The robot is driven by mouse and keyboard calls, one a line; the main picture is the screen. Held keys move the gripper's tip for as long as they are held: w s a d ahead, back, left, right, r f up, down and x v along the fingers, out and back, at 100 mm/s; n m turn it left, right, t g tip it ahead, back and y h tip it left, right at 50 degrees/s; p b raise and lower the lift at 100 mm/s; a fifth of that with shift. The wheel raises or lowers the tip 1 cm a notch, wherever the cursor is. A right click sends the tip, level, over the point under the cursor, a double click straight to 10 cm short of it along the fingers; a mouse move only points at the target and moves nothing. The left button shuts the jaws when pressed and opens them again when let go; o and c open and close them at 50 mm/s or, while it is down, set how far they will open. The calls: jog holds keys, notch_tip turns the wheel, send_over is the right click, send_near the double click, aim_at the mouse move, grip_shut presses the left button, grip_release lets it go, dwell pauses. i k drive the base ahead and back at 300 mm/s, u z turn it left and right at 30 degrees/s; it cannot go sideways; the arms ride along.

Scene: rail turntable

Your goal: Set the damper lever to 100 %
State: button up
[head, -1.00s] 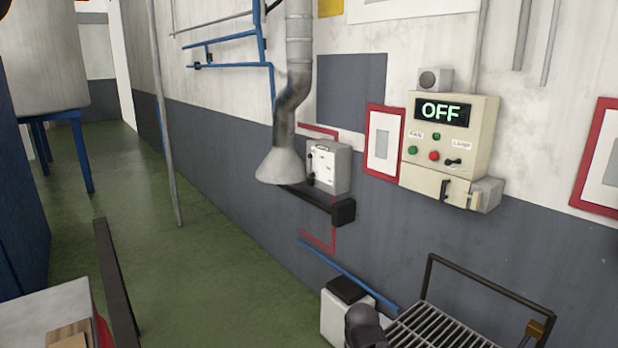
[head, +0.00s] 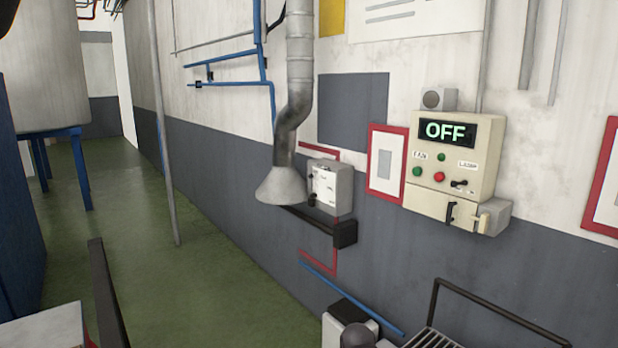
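A grey-white box (head: 330,187) with a pale scale plate is mounted on the wall beside the flared exhaust duct (head: 281,185). Small dark knobs (head: 311,199) show at its left edge; I cannot tell whether one is the damper lever, nor its setting. A cream control panel (head: 480,150) hangs to the right, its display (head: 446,131) reading OFF. Under its FAN and LAMP labels are green and red buttons and a black switch (head: 459,184). My gripper is not in view.
A black bar (head: 320,226) juts from the wall below the duct. A wire rack (head: 432,339) with a raised dark rail and a white box (head: 338,335) stand at the bottom. A thin pole (head: 168,150) stands left; green floor (head: 190,265) is open between.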

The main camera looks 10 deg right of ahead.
aim_at(311, 201)
jog(key=u, duration=0.35)
jog(key=i, duration=0.75)
jog(key=u, duration=0.45)
jog(key=i, duration=1.55)
jog(key=z, duration=0.55)
jog(key=i, duration=1.15)
jog(key=z, duration=0.45)
